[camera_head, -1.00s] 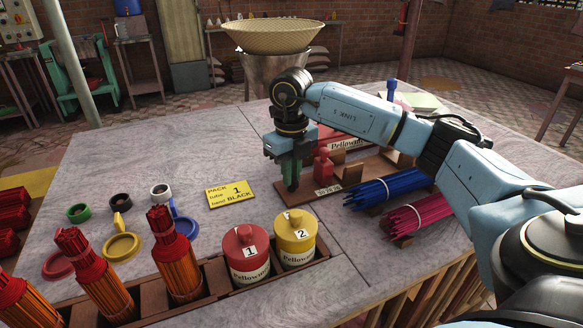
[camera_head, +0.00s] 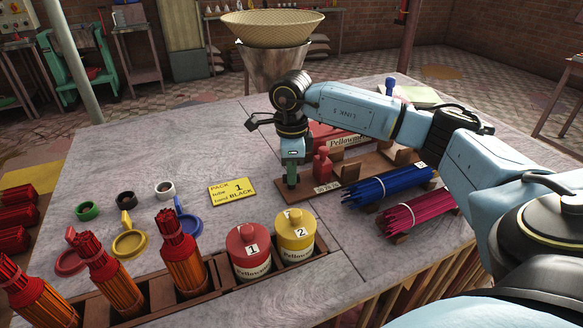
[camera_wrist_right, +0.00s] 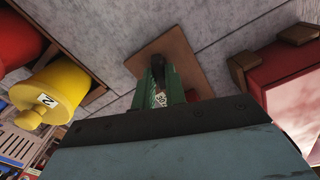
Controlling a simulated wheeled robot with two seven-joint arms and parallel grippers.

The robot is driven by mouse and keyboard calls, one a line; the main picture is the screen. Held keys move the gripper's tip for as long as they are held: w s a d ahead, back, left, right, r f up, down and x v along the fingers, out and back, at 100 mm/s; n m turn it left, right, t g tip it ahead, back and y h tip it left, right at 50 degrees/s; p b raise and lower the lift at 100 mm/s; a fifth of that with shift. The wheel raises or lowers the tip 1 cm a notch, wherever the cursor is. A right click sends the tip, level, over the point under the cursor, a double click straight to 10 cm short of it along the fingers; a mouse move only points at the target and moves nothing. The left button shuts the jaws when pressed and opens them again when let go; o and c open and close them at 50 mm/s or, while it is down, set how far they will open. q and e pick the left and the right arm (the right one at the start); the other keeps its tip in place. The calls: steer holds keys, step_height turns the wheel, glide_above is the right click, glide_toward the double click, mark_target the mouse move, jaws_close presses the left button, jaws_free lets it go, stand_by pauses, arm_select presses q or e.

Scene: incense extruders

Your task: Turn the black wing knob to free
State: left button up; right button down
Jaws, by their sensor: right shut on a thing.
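My right gripper (camera_head: 292,178) points down over the left end of a brown wooden board (camera_head: 352,182). In the right wrist view its green fingers (camera_wrist_right: 161,82) are shut on a dark knob (camera_wrist_right: 154,66), which stands above the brown board. The fingers hide most of the knob, so its wing shape and angle cannot be made out. In the head view the knob is hidden by the gripper. My left gripper is in no view.
Red Pellowah block (camera_head: 336,137) and a small red part (camera_head: 322,164) stand close right of the gripper. Blue (camera_head: 385,186) and pink (camera_head: 418,212) stick bundles lie further right. A yellow card (camera_head: 232,192) lies left. Red (camera_head: 248,250) and yellow (camera_head: 295,235) canisters stand in front.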

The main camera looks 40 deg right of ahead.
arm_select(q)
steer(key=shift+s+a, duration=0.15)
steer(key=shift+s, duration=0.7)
arm_select(e)
steer(key=shift+n, duration=1.9)
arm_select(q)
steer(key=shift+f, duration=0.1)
arm_select(e)
steer(key=c, duration=1.4)
jaws_free()
steer(key=shift+c, duration=0.2)
arm_select(q)
steer(key=shift+p, duration=0.3)
arm_select(e)
steer(key=shift+r, duration=0.15)
